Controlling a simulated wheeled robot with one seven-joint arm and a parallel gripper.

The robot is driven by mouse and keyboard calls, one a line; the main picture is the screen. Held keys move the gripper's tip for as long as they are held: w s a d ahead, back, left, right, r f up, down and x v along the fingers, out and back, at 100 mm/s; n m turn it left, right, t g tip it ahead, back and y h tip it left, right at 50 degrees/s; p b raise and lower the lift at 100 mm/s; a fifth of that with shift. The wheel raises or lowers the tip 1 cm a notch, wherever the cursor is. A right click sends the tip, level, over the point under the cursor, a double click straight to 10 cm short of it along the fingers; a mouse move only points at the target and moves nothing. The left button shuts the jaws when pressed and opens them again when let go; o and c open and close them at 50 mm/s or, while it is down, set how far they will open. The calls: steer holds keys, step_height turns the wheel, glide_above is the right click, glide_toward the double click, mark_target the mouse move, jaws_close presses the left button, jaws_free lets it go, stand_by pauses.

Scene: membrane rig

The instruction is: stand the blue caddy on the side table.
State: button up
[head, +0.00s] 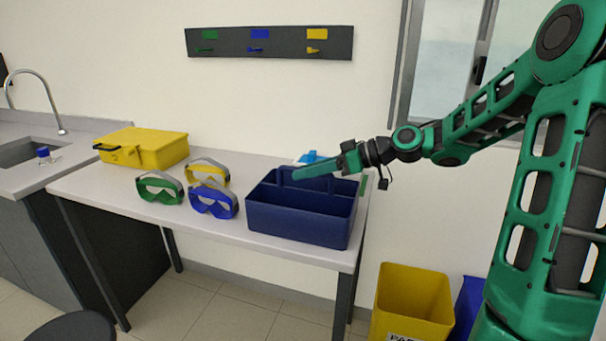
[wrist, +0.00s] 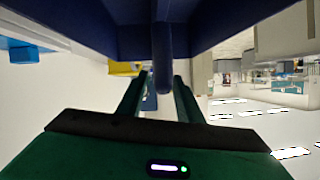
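The blue caddy (head: 300,222) stands upright on the right end of the pale table (head: 110,188). It is an open box with compartments. My gripper (head: 312,171) reaches in from the right, over the top of the caddy. In the wrist view, the caddy (wrist: 90,35) fills the top, and its bar-like handle (wrist: 163,60) shows between the two fingers of my gripper (wrist: 160,95). The fingers are apart, with gaps on both sides of the handle. How deep the handle sits between them is unclear. I cannot tell whether this table is the side table.
Green goggles (head: 160,190), yellow goggles (head: 207,173) and blue goggles (head: 213,203) lie left of the caddy. A yellow case (head: 145,150) is behind them. A sink counter (head: 22,172) is at left. Yellow (head: 412,300) and blue (head: 468,300) bins stand on the floor at right.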

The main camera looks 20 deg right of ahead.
steer(key=v, duration=1.1)
steer(key=shift+s+d, duration=0.1)
